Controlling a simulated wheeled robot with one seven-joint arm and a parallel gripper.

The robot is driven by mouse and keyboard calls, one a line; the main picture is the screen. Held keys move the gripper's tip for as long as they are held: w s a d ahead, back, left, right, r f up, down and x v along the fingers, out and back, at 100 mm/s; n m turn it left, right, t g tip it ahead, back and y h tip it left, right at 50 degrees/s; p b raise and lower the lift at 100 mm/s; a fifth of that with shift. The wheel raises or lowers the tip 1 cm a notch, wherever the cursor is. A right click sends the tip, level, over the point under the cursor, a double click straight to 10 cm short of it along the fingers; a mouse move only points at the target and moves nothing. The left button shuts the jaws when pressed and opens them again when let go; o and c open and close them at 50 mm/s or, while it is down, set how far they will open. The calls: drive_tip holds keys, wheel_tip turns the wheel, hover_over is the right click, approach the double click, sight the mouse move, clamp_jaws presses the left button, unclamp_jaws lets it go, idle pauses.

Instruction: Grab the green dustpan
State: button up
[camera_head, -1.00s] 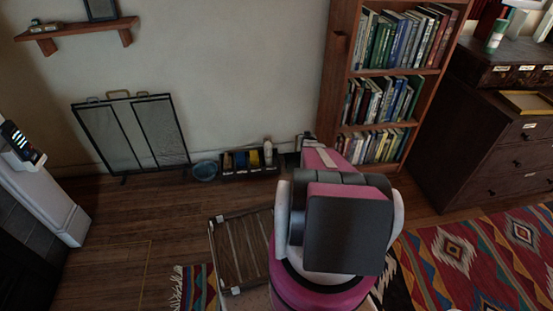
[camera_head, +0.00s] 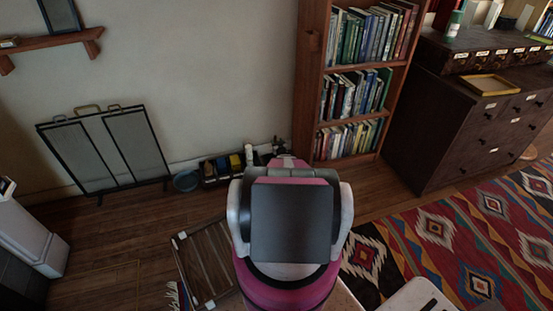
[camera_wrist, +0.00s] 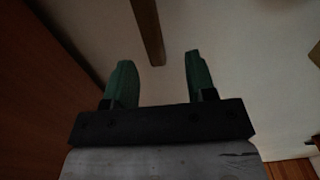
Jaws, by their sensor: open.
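I cannot make out a green dustpan for certain in either view. A teal round object (camera_head: 186,180), perhaps a bowl or basin, sits on the floor by the wall in the head view. My gripper (camera_wrist: 159,66) shows in the wrist view with its two green fingers apart and nothing between them. It faces a pale wall, with a brown wooden panel at left. In the head view my arm hides the gripper and part of the floor at the wall.
A dark box (camera_head: 226,168) with yellow and blue items stands by the wall. A fire screen (camera_head: 105,150) leans left of it. A bookcase (camera_head: 313,60) and dark dresser (camera_head: 450,130) stand right. A slatted wooden frame (camera_head: 205,265) and patterned rug (camera_head: 450,235) lie nearer.

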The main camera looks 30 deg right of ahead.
sight(276, 139)
drive_tip(key=shift+d+x, duration=0.15)
drive_tip(key=shift+x, duration=1.25)
drive_tip(key=shift+d+x, duration=0.15)
drive_tip(key=shift+x, duration=1.25)
drive_tip(key=shift+s, duration=0.15)
clamp_jaws()
